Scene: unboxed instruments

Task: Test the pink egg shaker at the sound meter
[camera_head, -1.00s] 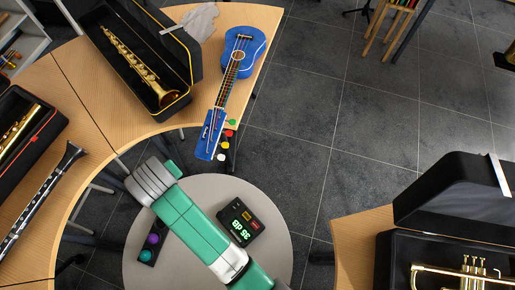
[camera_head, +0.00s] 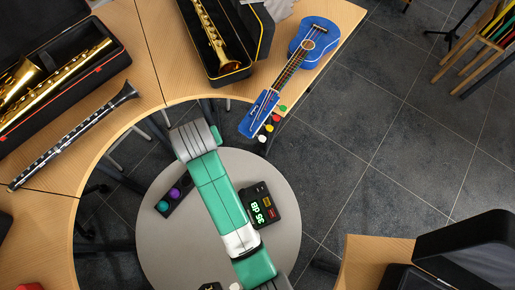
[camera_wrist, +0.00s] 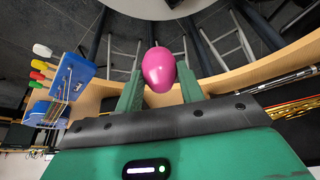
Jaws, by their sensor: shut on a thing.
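In the wrist view, my gripper (camera_wrist: 160,84) is shut on the pink egg shaker (camera_wrist: 158,67), which sits between its two green fingers. I cannot make out the egg or the fingers in the head view. The sound meter (camera_head: 265,222) is a dark box with a lit green dB reading, lying on the round grey table (camera_head: 276,180). It is just right of my green arm in the head view. A dark holder (camera_head: 180,200) with a teal egg (camera_head: 162,206) and a purple egg (camera_head: 174,193) lies left of my arm.
A curved wooden table (camera_head: 105,160) bends around the round table, bearing a clarinet (camera_head: 75,137), a saxophone case (camera_head: 243,77) and a blue ukulele (camera_head: 310,42). A wooden table with a black case (camera_head: 460,250) is at lower right. Bare round tabletop shows around the meter.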

